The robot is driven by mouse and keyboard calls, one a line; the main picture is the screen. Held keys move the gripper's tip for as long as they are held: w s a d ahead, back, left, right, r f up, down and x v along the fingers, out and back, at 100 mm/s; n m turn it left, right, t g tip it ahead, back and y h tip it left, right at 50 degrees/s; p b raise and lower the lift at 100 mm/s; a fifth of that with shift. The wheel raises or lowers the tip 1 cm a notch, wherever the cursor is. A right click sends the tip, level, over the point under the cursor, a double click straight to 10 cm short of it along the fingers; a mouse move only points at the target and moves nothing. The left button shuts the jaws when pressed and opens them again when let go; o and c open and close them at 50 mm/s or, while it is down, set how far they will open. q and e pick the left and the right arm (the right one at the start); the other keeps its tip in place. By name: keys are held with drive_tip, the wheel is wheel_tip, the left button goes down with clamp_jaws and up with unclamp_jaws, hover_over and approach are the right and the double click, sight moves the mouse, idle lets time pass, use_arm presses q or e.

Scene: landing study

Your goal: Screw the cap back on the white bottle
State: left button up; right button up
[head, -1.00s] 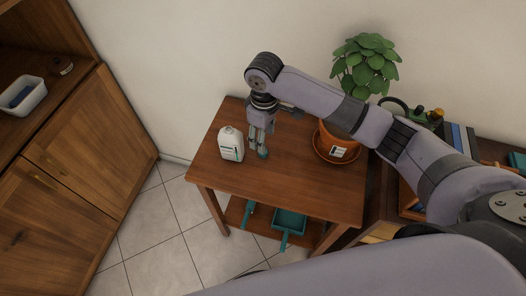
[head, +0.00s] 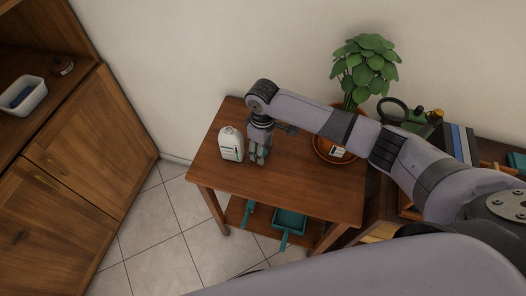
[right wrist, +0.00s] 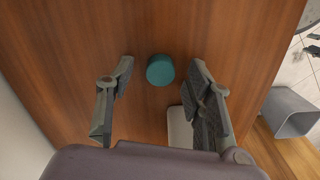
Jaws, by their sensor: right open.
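The white bottle (head: 231,145) stands upright near the left end of the small wooden table (head: 310,182), with no cap visible on its top. My right gripper (head: 259,157) is just right of it, pointing down over the table. The teal cap (right wrist: 160,70) shows in the right wrist view, on the wood, ahead of and between the open fingers of my right gripper (right wrist: 161,72). The fingers do not touch it there. A pale white shape, partly hidden by a finger, may be the bottle. My left gripper is not in view.
A potted plant (head: 365,62) stands at the table's back right, near my right forearm. A teal dustpan (head: 289,222) lies on the lower shelf. A wooden cabinet (head: 75,150) is at the left. The table's front middle is clear.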

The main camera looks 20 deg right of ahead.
drive_tip(key=shift+f, duration=0.15)
drive_tip(key=shift+c, duration=0.4)
drive_tip(key=c, duration=0.8)
wheel_tip(320, 180, up, 20)
idle(0.5)
